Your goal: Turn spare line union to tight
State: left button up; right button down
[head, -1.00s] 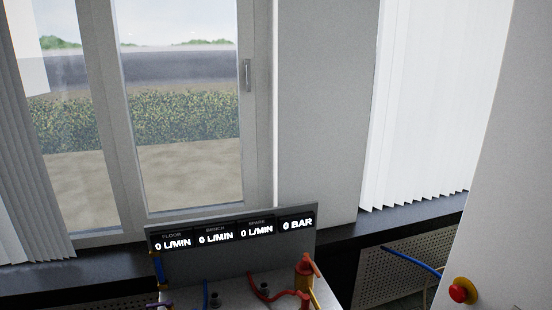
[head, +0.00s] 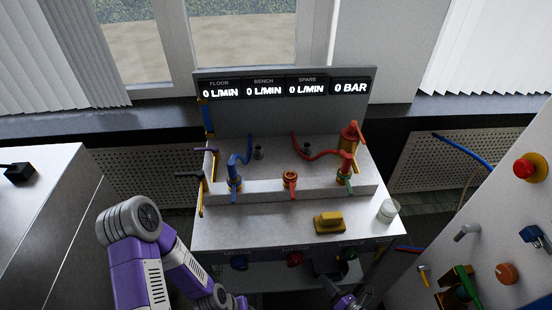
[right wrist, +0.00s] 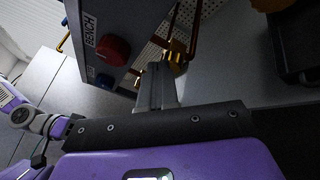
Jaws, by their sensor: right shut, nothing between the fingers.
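The bench rig carries three upright fittings in a row in the head view: one with a blue hose (head: 235,182), a copper-coloured one in the middle (head: 290,178), and one with a red hose and green collar (head: 345,175). The SPARE display (head: 307,87) reads 0 L/MIN; I cannot tell for certain which fitting is the spare line union. My right gripper (head: 328,272) is low at the front of the rig, below and apart from the fittings. In the right wrist view its fingers (right wrist: 158,82) are shut and empty. My left gripper is not seen; only its purple arm shows.
A yellow block (head: 329,222) and a white cup-like piece (head: 387,210) sit on the rig's front top. Knobs line its front face, including a red knob (right wrist: 113,49) near my right fingers. A panel with a red button (head: 530,167) stands at right.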

aim_at(341, 258)
jog(key=w+d+f+m+t+h+b, duration=0.1)
jog(key=d+f+m+t+h, duration=0.3)
jog(key=d+m+h, duration=0.65)
jog(key=w+d+n+y+b, duration=0.1)
jog(key=w+n, duration=0.1)
jog(key=w, duration=0.5)
jog(key=shift+y, duration=0.35)
jog(key=shift+a, duration=0.15)
jog(key=shift+a+r+p, duration=0.1)
jog(key=shift+p, duration=0.4)
